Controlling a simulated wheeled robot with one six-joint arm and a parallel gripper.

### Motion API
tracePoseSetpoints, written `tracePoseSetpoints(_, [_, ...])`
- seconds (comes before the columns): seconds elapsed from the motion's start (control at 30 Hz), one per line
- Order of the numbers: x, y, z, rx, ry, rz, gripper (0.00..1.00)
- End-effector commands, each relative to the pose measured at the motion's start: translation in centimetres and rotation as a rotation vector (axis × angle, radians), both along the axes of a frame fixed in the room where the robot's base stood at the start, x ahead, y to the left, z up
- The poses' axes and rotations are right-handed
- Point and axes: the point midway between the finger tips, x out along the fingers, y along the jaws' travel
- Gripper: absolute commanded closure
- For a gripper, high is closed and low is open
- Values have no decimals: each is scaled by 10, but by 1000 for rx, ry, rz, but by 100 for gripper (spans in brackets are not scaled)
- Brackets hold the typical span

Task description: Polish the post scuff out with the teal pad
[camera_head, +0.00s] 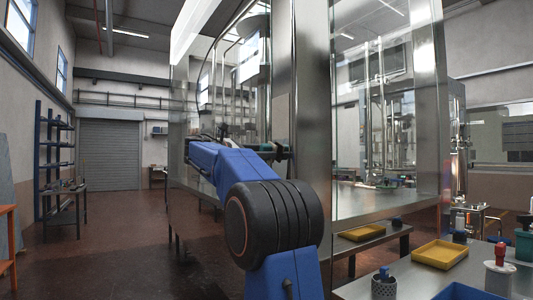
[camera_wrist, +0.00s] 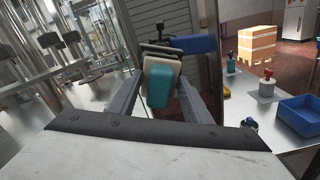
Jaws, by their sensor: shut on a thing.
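The teal pad (camera_wrist: 158,88) with its cream backing is between the fingers of my gripper (camera_wrist: 160,74) in the wrist view. My gripper is shut on it. A shiny metal post (camera_head: 299,90) stands upright in front of my arm in the head view. In the wrist view its mirror-like face (camera_wrist: 207,95) lies beyond the pad and seems to reflect my gripper and blue arm. I cannot tell whether the pad touches the post. In the head view my arm largely hides the gripper. I cannot make out a scuff on the post.
A glass-and-steel machine (camera_head: 390,130) stands behind the post. At right a bench holds a yellow tray (camera_head: 440,253), a blue tray (camera_head: 463,292), a perforated cup (camera_head: 384,285) and a white pot with a red knob (camera_head: 498,277). The floor (camera_head: 115,235) at left is mostly clear.

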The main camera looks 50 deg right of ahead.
Motion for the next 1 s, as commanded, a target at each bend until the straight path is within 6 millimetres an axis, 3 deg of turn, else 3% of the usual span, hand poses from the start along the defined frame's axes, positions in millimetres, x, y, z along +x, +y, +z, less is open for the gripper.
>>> tracePoseSetpoints(0.53, [10, 43, 0, 0, -1, 0, 76])
tracePoseSetpoints(1.0, [11, 49, 0, 0, -1, 0, 76])
